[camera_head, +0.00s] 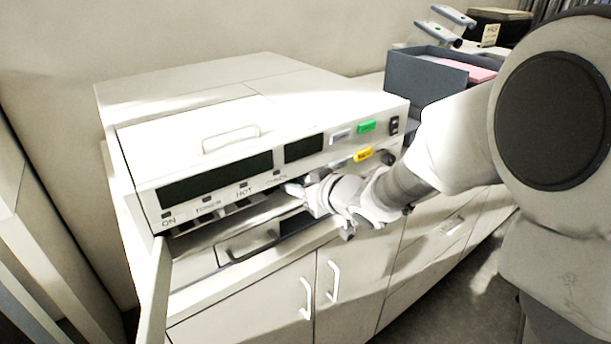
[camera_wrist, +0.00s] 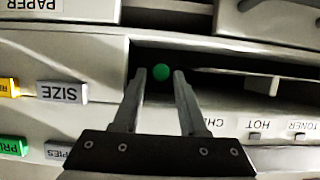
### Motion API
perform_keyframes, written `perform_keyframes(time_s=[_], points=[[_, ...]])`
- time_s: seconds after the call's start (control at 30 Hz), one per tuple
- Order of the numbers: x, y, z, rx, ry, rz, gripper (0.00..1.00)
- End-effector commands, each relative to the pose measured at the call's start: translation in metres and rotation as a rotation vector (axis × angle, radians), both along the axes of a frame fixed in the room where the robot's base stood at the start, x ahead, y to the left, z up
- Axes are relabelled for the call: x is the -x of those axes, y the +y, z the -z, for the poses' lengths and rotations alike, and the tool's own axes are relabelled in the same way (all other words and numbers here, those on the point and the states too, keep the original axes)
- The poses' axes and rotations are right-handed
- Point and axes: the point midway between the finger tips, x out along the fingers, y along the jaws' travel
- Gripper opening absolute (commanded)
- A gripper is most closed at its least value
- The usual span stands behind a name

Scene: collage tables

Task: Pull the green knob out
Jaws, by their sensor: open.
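The green knob (camera_wrist: 161,70) is a small round green ball inside the dark recess of a white copier-like machine (camera_head: 180,135). In the wrist view it shows between the two fingertips of my gripper (camera_wrist: 159,76), which is open with one finger on either side. I cannot tell whether the fingers touch the knob or how deep it sits beyond them. In the head view my gripper (camera_head: 296,190) is at the machine's front, by the opening below the panel. The knob is hidden there.
The machine's front carries a green button (camera_head: 366,127) and a yellow button (camera_head: 362,155). A drawer (camera_head: 240,248) below the panel is partly open. A cabinet door (camera_head: 153,290) stands open at the left. A dark grey box (camera_head: 425,75) is behind at the right.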

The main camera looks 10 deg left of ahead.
Motion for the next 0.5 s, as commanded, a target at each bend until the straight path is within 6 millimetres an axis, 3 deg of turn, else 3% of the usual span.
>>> perform_keyframes(time_s=[0.37,0.5], points=[[-0.0025,0.0033,0.0017,0.000,0.000,0.000,0.40],[-0.0024,0.0033,0.0016,0.000,0.000,0.000,0.15]])
